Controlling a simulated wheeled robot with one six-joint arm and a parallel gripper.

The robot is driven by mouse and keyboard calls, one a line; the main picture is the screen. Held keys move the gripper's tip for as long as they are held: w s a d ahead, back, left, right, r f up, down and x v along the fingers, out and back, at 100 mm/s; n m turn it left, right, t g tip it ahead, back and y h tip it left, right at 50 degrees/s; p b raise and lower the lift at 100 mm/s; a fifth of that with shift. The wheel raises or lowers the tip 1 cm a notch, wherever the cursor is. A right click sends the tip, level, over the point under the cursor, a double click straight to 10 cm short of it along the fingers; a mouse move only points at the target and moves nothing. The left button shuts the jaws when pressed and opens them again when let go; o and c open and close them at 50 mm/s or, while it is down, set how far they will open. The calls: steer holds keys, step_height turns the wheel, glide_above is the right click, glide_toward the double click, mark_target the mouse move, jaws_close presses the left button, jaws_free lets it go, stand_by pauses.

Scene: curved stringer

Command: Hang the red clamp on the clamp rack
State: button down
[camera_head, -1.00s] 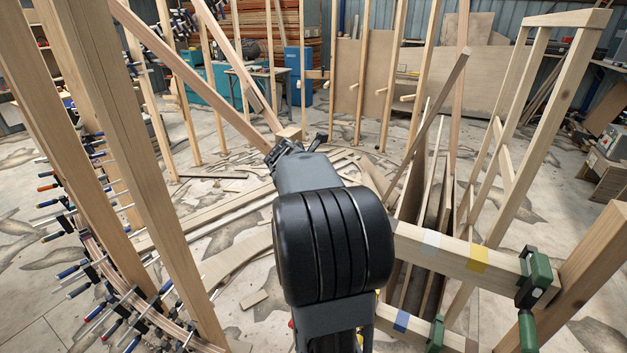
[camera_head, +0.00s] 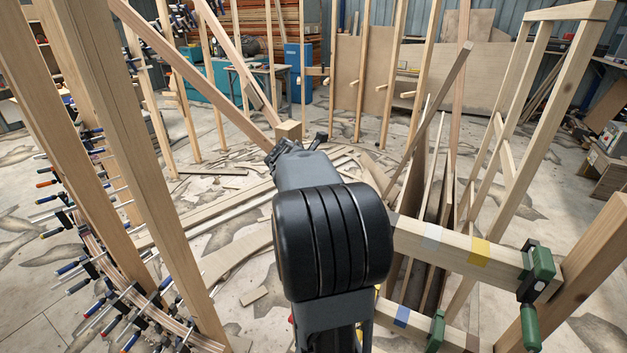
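My gripper (camera_head: 297,146) is at the far end of my arm, above the floor near the middle of the view. I see it from behind, and its fingertips are too small and hidden to tell if it is open or shut. I see no whole red clamp. A small red spot (camera_head: 291,320) shows at the left edge of my arm, too little to identify. At right, two horizontal wooden bars with tape patches, seemingly the clamp rack (camera_head: 448,248), hold green clamps (camera_head: 538,272) at the right end. My arm hides the bars' left ends.
At left, tall wooden posts (camera_head: 140,170) stand beside a curved laminated strip (camera_head: 120,285) lined with many clamps. Upright boards stand behind the bars. A timber frame (camera_head: 520,130) stands at right. Wood offcuts litter the floor.

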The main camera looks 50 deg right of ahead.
steer(key=shift+f, duration=0.4)
steer(key=c, duration=0.8)
jaws_free()
steer(key=shift+f, duration=0.1)
steer(key=shift+a, duration=0.1)
steer(key=b+v, duration=0.1)
steer(key=v, duration=1.3)
steer(key=shift+b, duration=0.3)
